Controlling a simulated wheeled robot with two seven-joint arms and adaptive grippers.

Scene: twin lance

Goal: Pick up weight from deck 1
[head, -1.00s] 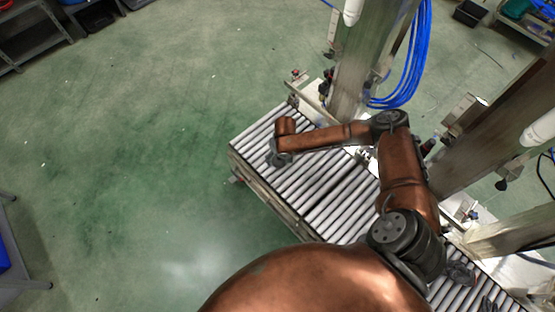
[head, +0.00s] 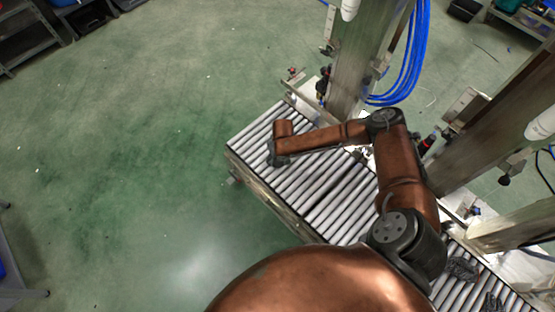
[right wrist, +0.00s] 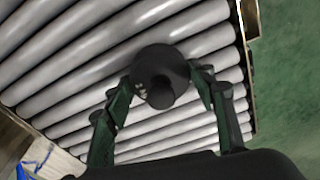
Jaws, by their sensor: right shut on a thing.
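The weight (right wrist: 160,76) is a dark, rounded piece with a knob, over the grey rollers in the right wrist view. My right gripper (right wrist: 160,92) has one finger on each side of it and is shut on it. Whether the weight touches the rollers is hard to tell. In the head view my right gripper (head: 276,160) is a small dark shape at the end of my copper arm, over the far left end of the roller conveyor; the weight cannot be made out separately there.
The roller conveyor (head: 319,194) runs from the middle to the lower right. Metal posts (head: 355,70) and blue hoses (head: 405,65) stand behind it. A dark object (head: 461,268) lies by the rollers at lower right. Open green floor (head: 120,180) fills the left.

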